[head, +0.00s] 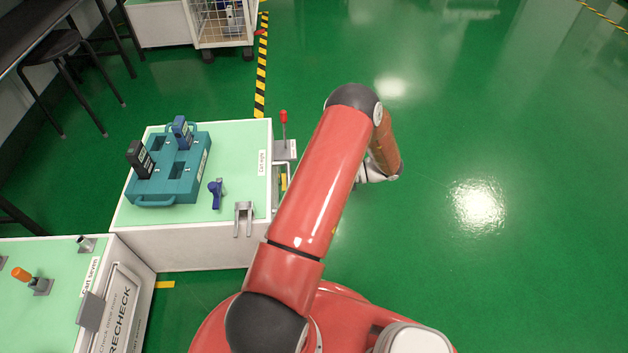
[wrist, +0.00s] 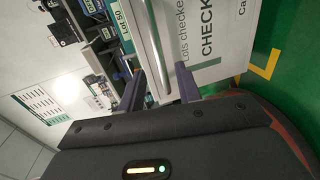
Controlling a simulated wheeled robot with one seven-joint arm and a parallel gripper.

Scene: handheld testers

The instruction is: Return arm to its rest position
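My arm (head: 322,180) is red and bends at a dark elbow, folded over the green floor to the right of the carts. Its orange-brown forearm (head: 384,145) points down behind the elbow, ending in a pale wrist part. My gripper does not show clearly in the head view. In the wrist view my gripper (wrist: 160,88) has two purple-grey fingers standing apart with nothing held between them. A silver bar (wrist: 156,50) on a white panel (wrist: 190,45) lies beyond the fingertips; I cannot tell the distance.
A cart (head: 190,250) at left carries a teal dock (head: 168,181) with dark and blue testers, a blue handheld tool (head: 216,193) and a grey fork holder (head: 243,218). Another cart (head: 50,290) stands at lower left. Open green floor (head: 500,270) lies to the right.

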